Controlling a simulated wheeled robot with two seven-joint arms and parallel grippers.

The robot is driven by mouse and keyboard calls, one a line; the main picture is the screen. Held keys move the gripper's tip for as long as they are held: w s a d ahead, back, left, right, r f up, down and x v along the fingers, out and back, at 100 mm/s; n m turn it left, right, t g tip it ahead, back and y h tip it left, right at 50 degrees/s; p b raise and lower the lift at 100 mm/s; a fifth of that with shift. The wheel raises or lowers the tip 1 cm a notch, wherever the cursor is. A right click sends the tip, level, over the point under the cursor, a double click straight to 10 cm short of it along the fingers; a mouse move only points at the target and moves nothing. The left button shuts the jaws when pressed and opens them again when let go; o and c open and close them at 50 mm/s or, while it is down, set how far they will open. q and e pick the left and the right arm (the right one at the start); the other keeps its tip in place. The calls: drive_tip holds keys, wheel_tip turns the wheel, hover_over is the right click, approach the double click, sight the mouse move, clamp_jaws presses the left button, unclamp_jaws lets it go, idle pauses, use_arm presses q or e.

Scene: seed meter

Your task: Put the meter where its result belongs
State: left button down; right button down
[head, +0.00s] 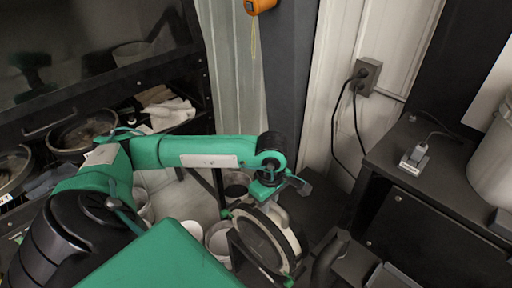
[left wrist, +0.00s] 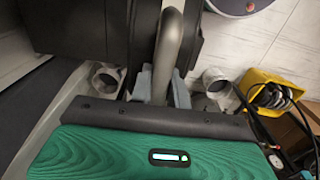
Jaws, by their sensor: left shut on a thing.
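A round meter-like housing (head: 262,240) with a pale rim and dark face is in the lower middle of the head view, tilted. My left gripper (head: 278,188) is just above it, beside its light grey upper part. In the left wrist view, my left gripper (left wrist: 160,86) is shut on a grey curved handle (left wrist: 171,45), with dark bodies on both sides of it. The handle appears to belong to the round housing, but the join is hidden. I see no readable result on it. My right gripper is not in view.
White tubs (head: 218,240) stand left of the housing. A dark cabinet (head: 430,225) with a small device (head: 414,156) on top and a pale bin (head: 495,160) is at right. A shelf with round pans (head: 80,133) is at left. A yellow bin (left wrist: 262,88) holds metal parts.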

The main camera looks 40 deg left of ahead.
use_arm(q)
drive_tip(key=shift+w+d+r+p, duration=0.15)
drive_tip(key=shift+w+p, duration=0.2)
drive_tip(key=shift+w, duration=1.2)
drive_tip(key=shift+w+d+f+p, duration=0.1)
drive_tip(key=shift+w+f+p, duration=0.15)
drive_tip(key=shift+w+p, duration=0.3)
drive_tip(key=shift+w+f+p, duration=0.25)
drive_tip(key=shift+w+p, duration=0.1)
drive_tip(key=shift+w, duration=0.45)
drive_tip(key=shift+w+d+f+p, duration=0.1)
drive_tip(key=shift+w+f+p, duration=0.15)
drive_tip(key=shift+w+p, duration=0.3)
drive_tip(key=shift+w, duration=0.1)
drive_tip(key=c, duration=1.8)
unclamp_jaws()
drive_tip(key=shift+f+b, duration=0.3)
drive_tip(key=o, duration=0.4)
drive_tip(key=shift+o, duration=0.3)
drive_tip(key=shift+s+r, duration=0.15)
drive_tip(key=shift+s, duration=0.1)
